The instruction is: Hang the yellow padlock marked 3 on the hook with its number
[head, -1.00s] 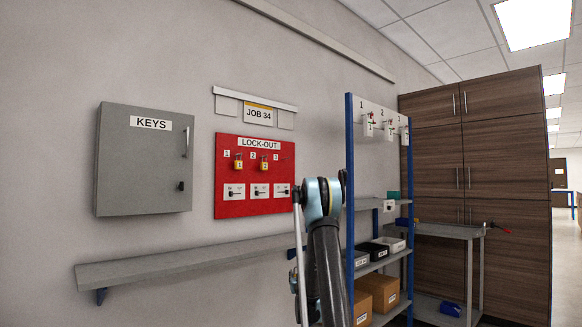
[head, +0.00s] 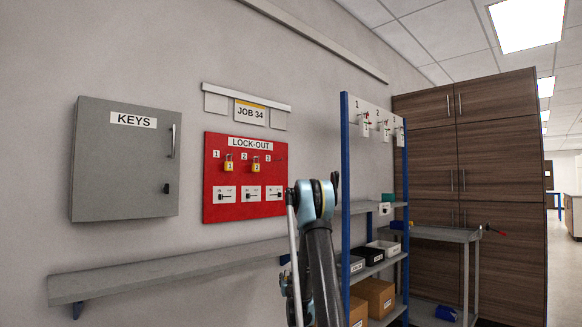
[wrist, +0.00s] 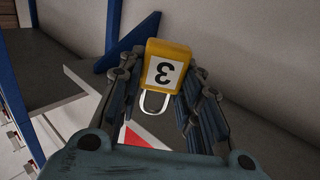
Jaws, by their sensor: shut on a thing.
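The yellow padlock marked 3 (wrist: 180,51) is between the fingers of my gripper (wrist: 162,74) in the wrist view. My gripper is shut on it. Its number looks upside down there, and its shackle points toward the palm. In the head view the red lock-out board (head: 213,204) is on the wall, left of my arm. Yellow padlocks marked 1 (head: 229,163) and 2 (head: 256,164) hang under their numbers. No padlock shows at the third place on the right, where the hook is too small to make out. My arm hides the gripper and held padlock in the head view.
A grey key cabinet (head: 123,163) is left of the board. A long wall shelf (head: 165,266) runs below it. A blue-posted rack (head: 346,235) with boxes stands right of my arm, near a grey trolley (head: 440,232) and wooden cupboards (head: 500,150).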

